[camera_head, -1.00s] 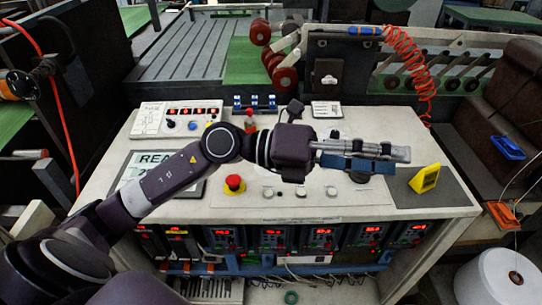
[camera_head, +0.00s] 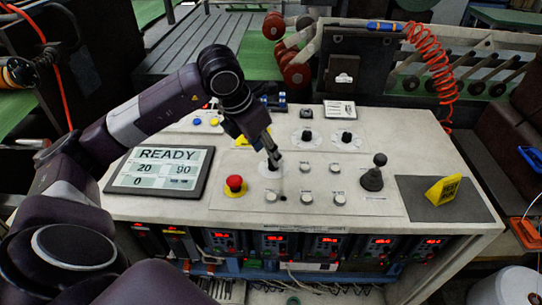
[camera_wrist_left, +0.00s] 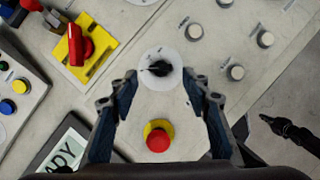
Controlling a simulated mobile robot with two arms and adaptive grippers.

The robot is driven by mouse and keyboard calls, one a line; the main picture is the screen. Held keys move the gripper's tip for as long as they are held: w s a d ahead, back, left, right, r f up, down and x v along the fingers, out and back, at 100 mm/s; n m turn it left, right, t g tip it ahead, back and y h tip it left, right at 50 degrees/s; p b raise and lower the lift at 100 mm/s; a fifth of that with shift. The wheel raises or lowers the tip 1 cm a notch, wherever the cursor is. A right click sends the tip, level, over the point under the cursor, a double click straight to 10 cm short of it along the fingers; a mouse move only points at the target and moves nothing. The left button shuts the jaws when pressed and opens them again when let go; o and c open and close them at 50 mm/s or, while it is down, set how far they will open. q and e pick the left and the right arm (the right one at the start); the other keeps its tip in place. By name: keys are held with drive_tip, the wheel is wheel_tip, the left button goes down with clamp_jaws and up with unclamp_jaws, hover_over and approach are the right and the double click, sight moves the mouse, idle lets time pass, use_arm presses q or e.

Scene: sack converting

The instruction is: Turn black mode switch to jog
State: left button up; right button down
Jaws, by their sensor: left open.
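The black mode switch (camera_wrist_left: 158,68) is a small pointed knob on a round white plate, in the upper middle of the left wrist view. Its pointer lies roughly sideways toward the left there; its label is too small to read. My left gripper (camera_wrist_left: 160,92) is open, its two fingers apart on either side of the line to the knob, with nothing between them. In the head view my left gripper (camera_head: 274,158) points down over the switch's white plate (camera_head: 265,172) and mostly hides the knob. I cannot tell contact.
A red emergency button (camera_head: 235,184) sits close by. A red switch on a yellow plate (camera_wrist_left: 78,48) is beside the mode switch. The display (camera_head: 160,170) reads READY.

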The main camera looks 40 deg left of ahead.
sight(271, 167)
use_arm(q)
drive_tip(key=shift+x, duration=1.95)
drive_tip(key=shift+d, duration=0.1)
